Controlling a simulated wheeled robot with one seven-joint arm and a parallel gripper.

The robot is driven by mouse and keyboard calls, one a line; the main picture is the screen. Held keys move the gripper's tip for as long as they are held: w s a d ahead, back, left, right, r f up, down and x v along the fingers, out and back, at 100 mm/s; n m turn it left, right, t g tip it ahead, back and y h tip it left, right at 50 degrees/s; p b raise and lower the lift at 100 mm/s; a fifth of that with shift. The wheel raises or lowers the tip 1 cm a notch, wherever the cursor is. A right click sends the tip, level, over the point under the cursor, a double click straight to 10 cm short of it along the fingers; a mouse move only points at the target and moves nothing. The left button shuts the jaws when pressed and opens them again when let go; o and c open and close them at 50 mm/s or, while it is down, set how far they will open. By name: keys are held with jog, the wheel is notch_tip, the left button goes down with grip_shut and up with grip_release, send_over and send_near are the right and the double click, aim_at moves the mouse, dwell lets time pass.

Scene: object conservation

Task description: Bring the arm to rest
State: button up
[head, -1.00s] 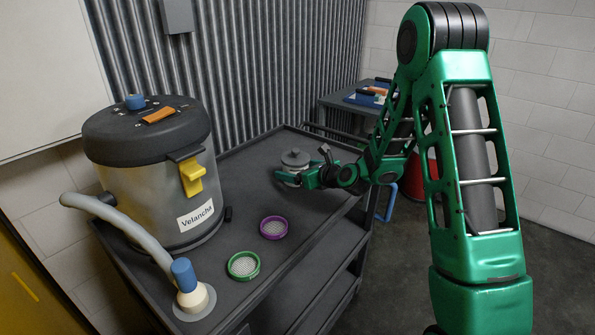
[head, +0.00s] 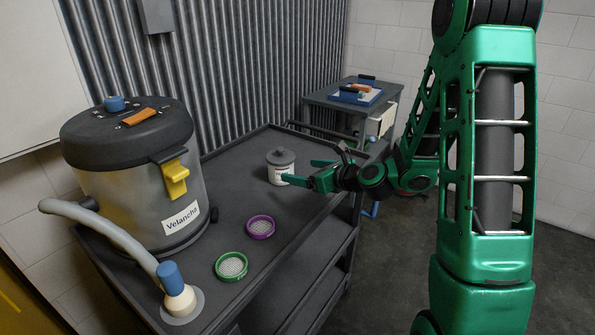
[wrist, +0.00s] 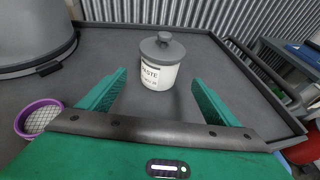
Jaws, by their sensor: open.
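My green arm reaches in from the right of the head view. My gripper (head: 302,172) is over the right edge of the dark cart and points left. Its two green fingers are spread, with nothing between them, in the wrist view (wrist: 158,92). A white jar with a grey knobbed lid (head: 281,168) stands upright on the cart just beyond the fingertips. In the wrist view the jar (wrist: 160,72) stands ahead of the fingers, its label reading "PASTE". It looks apart from the fingers.
The dark cart (head: 240,165) holds a large grey canister (head: 135,195) with a hose, a purple-rimmed sieve (head: 260,227) and a green-rimmed sieve (head: 231,266). A side table (head: 350,104) with a blue tray stands behind. Floor is open at right.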

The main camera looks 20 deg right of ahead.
jog(key=shift+s+d, duration=0.1)
jog(key=shift+s, duration=0.1)
dwell(0.3)
